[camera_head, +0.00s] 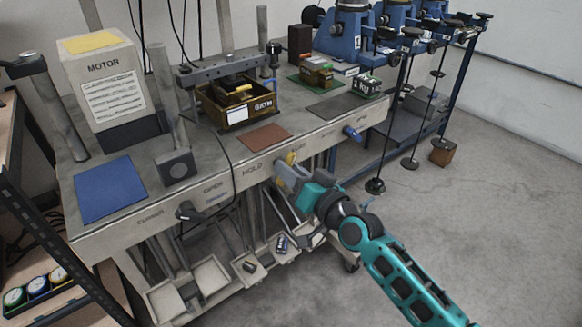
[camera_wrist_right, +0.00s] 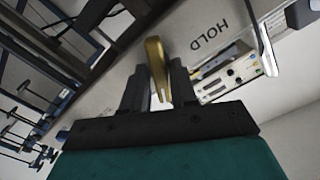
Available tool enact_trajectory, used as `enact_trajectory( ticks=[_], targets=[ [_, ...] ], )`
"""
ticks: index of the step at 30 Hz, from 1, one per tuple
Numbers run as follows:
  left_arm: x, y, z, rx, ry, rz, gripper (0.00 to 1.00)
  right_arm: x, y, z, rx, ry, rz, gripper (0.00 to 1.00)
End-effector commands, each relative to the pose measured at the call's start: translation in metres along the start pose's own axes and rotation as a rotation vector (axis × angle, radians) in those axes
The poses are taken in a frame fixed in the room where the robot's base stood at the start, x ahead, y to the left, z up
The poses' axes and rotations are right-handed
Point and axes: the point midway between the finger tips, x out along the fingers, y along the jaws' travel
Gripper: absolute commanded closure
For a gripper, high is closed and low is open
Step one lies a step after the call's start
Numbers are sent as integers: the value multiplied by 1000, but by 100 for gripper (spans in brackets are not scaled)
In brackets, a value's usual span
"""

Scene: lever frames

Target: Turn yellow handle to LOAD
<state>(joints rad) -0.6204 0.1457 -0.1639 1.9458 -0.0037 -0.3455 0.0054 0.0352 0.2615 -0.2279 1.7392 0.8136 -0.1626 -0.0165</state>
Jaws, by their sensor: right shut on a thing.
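The yellow handle (camera_head: 291,158) is on the front face of the workbench, between the HOLD label (camera_head: 252,168) and a mostly hidden label to its right. My right gripper (camera_head: 284,172) reaches it from the front and covers most of it. In the right wrist view the yellow handle (camera_wrist_right: 155,62) stands between the two dark fingertips (camera_wrist_right: 158,85), which are shut on it. The HOLD label (camera_wrist_right: 209,35) shows upside down beside it. My left gripper is not in view.
A black handle (camera_head: 190,213) is on the bench front to the left, near CLOSED and OPEN labels. A blue handle (camera_head: 352,134) sticks out to the right. Open trays (camera_head: 210,277) hang below the bench.

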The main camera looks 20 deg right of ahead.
Motion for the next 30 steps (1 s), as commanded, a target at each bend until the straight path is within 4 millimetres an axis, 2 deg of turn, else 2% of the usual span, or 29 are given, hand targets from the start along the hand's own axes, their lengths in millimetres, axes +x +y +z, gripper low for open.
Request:
enact_trajectory(
  ticks=[12,30],
  targets=[
    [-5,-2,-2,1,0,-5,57,0,0,-1,228,2,-1,100],
    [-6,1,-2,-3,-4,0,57,0,0,-1,277,3,-1,100]
  ],
)
